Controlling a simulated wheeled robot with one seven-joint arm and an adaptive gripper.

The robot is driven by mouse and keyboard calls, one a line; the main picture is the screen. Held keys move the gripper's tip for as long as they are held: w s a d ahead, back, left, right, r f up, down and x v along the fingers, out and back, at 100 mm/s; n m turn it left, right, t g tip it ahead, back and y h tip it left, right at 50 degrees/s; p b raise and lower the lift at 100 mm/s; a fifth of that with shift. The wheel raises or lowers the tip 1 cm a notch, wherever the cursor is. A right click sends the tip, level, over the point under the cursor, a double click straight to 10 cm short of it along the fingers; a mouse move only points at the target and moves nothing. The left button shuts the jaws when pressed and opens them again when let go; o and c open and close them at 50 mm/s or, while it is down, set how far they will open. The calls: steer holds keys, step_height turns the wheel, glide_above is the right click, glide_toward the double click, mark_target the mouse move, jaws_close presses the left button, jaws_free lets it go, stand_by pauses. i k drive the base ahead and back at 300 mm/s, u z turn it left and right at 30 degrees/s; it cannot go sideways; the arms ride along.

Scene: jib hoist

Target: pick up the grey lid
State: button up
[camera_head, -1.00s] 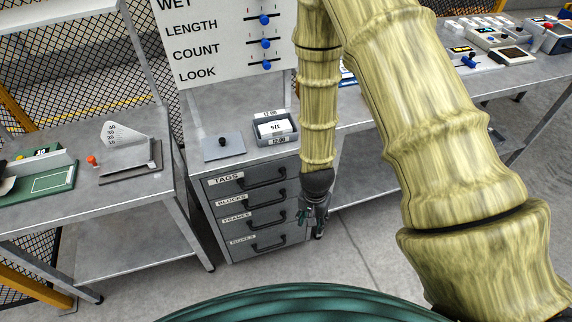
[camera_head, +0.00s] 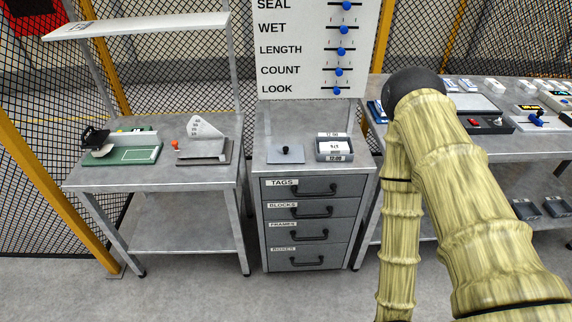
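The grey lid (camera_head: 286,156) is a flat square plate with a small black knob on top. It lies on the top of the drawer cabinet (camera_head: 268,172), left of a grey open box (camera_head: 334,158) that holds a white labelled block. My arm comes in from the right and hangs down past the bottom edge of the picture. My gripper is out of view, so its state does not show.
The cabinet has drawers marked TAGS, BLOCKS, FRAMES and one less legible. A board of blue sliders (camera_head: 308,50) stands behind it. A left table (camera_head: 100,178) holds a green device (camera_head: 120,153) and a dial gauge (camera_head: 205,150). A right bench (camera_head: 470,150) carries several devices.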

mark_target(276, 154)
steer(key=u, duration=2.05)
steer(key=i, duration=1.6)
steer(key=z, duration=2.65)
